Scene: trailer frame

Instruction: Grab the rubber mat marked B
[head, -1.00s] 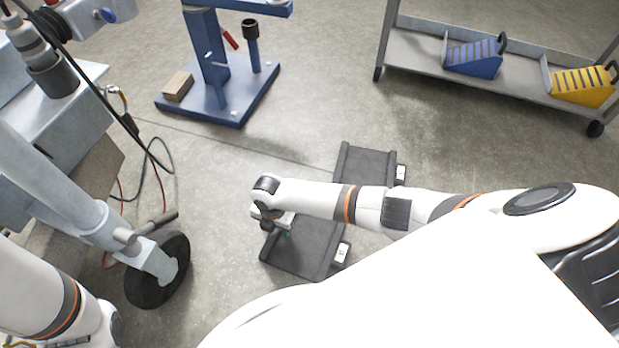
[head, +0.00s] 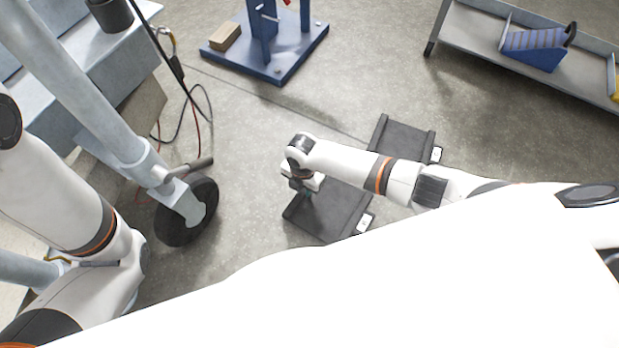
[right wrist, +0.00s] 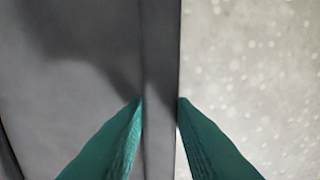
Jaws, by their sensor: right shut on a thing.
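Two dark grey rubber mats lie on the floor, the near mat (head: 340,208) and the far mat (head: 403,142). Each has a small white tag at its right end, the near tag (head: 364,222) and the far tag (head: 436,155); their letters are too small to read. My right gripper (head: 306,192) is down at the left edge of the near mat. In the right wrist view its green fingertips (right wrist: 160,102) are on either side of the mat's raised edge (right wrist: 160,60), shut on it. My left arm shows at the left, but its gripper is out of view.
A trailer jack with a black wheel (head: 187,212) stands left of the mats, with cables behind it. A blue stand (head: 270,50) with a wooden block (head: 225,36) is at the back. A grey cart (head: 480,38) carries a blue wheel chock (head: 536,45). Bare floor lies between.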

